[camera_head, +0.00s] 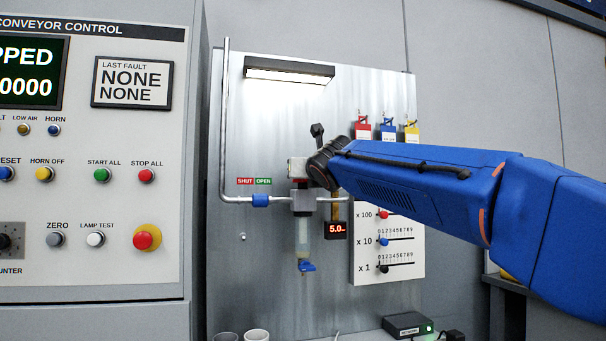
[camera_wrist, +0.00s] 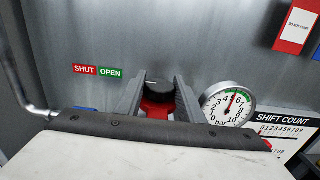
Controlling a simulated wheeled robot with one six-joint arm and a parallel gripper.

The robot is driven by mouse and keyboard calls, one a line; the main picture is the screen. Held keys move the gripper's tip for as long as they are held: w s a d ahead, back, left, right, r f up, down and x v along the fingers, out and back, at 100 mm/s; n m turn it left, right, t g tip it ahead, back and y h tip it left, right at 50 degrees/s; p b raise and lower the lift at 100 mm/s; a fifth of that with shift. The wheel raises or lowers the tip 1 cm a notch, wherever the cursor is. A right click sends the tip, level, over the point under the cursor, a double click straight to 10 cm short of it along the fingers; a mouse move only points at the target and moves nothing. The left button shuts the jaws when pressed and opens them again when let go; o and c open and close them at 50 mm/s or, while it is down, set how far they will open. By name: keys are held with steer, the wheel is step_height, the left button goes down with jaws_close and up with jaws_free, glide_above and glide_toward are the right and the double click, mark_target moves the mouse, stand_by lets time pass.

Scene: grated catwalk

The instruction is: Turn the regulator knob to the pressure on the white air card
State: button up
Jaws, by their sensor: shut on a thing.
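In the head view, my gripper hides the knob above the grey regulator body (camera_head: 303,203). A red digital readout (camera_head: 336,230) shows 5.0. I cannot make out a white air card in either view.
A red and green SHUT/OPEN label (camera_head: 254,181) and a blue valve (camera_head: 260,200) are left of the regulator. The shift count board (camera_head: 415,262) is to its right. Coloured tags (camera_head: 388,130) hang above. The control cabinet (camera_head: 92,200) stands at left, and cups (camera_head: 256,335) sit below.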

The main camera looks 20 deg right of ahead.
stand_by(0.4)
steer(key=o, duration=1.1)
steer(key=shift+c, duration=0.2)
steer(key=s, duration=1.7)
steer(key=shift+s, duration=0.15)
